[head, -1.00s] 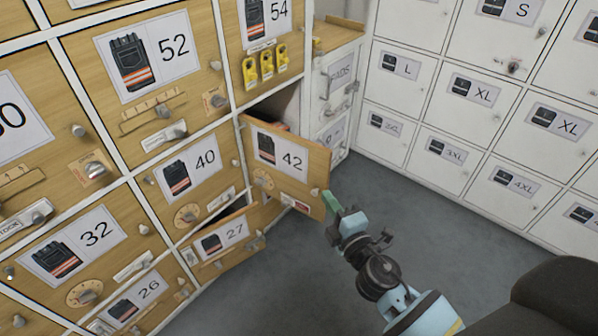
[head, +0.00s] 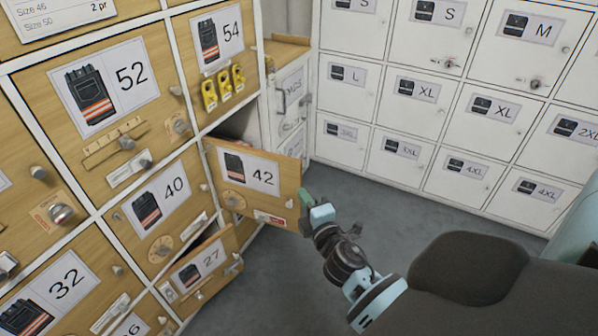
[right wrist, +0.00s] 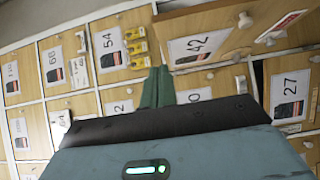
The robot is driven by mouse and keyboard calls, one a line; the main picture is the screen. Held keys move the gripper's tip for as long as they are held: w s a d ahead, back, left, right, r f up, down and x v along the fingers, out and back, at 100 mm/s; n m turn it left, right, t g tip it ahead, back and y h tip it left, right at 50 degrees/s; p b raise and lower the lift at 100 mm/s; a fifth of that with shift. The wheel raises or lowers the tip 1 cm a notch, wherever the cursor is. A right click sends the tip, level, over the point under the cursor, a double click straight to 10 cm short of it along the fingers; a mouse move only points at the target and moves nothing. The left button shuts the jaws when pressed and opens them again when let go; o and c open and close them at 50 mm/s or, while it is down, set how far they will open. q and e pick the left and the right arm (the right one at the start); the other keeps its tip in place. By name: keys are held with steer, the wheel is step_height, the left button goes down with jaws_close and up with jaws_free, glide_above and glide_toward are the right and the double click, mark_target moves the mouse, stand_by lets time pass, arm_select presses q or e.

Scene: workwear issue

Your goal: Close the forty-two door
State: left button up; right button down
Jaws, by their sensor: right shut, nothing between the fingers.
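The forty-two door (head: 255,181) is a wooden locker door with a trousers picture and the number 42. It stands ajar, swung out from its compartment, with a dark gap above it. In the right wrist view the door (right wrist: 215,40) is at the top, tilted. My right gripper (head: 305,196) is at the door's outer free edge; its green fingers are shut and empty. In the right wrist view the fingers (right wrist: 158,88) point up just below the door's left end. I cannot tell whether they touch it. My left gripper is not in view.
The twenty-seven door (head: 205,262) below is also ajar and sticks out. White lockers (head: 405,155) line the back wall. A wooden-topped white cabinet (head: 287,95) stands behind the forty-two door. The grey floor (head: 400,210) to the right is clear.

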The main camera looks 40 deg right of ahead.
mark_target(294, 163)
steer(key=shift+w+d, duration=0.85)
steer(key=shift+w, duration=0.5)
steer(key=shift+w+d, duration=0.9)
steer(key=shift+w, duration=0.5)
steer(key=shift+w+d, duration=0.85)
steer(key=shift+w, duration=0.5)
steer(key=shift+d, duration=0.1)
